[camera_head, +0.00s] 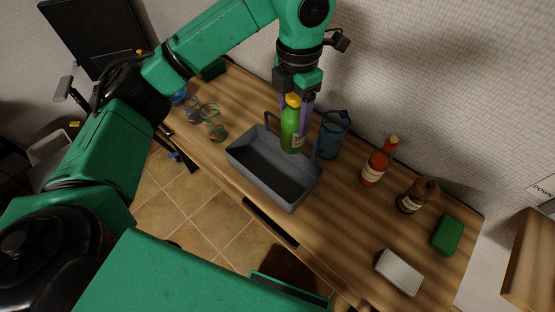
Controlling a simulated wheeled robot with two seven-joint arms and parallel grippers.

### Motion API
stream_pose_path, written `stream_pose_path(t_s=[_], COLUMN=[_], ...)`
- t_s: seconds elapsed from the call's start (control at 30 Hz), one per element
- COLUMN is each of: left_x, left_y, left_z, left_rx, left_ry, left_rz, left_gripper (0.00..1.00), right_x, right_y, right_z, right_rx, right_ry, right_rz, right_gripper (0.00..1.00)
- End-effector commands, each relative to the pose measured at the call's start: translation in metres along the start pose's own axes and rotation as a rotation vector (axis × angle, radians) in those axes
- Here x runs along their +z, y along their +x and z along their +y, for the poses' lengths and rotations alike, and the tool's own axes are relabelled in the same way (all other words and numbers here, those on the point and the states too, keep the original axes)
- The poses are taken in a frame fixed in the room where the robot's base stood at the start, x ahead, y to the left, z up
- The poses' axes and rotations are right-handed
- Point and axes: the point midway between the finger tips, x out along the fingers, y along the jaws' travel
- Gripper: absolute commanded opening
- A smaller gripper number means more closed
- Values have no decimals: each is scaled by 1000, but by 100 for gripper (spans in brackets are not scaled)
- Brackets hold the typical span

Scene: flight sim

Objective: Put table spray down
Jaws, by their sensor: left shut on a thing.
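The table spray, a green bottle (291,136) with a yellow top, is upright at the far side of a grey caddy (248,171). My left gripper (297,106) comes down from above and is shut on the bottle near its top. The bottle's base is close to the caddy's back edge; I cannot tell whether it rests inside, behind or above it. The caddy stands on the wooden counter (330,222), its near part looking empty. My right gripper is not in view.
A blue pitcher (332,138) stands just right of the bottle. Further right are a red bottle (376,164), a brown bottle (417,196), a green block (447,235) and a white block (398,271). Several glasses (212,127) stand left. The counter right of the caddy is clear.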

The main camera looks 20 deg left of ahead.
Motion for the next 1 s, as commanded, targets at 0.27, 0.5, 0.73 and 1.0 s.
stream_pose_path(t_s=[0.27,0.5,0.73,1.0], left_x=[0,0,0,1], left_y=[48,125,164,195], left_z=[-4,-4,-3,-2], left_rx=[-7,-6,-1,3], left_ry=[-87,-88,-87,-86], left_rz=[8,7,4,-1], left_gripper=[0,0,0,0], right_x=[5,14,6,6], right_y=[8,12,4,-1], right_z=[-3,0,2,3], right_rx=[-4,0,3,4], right_ry=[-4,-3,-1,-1], right_rz=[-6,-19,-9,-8], right_gripper=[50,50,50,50])
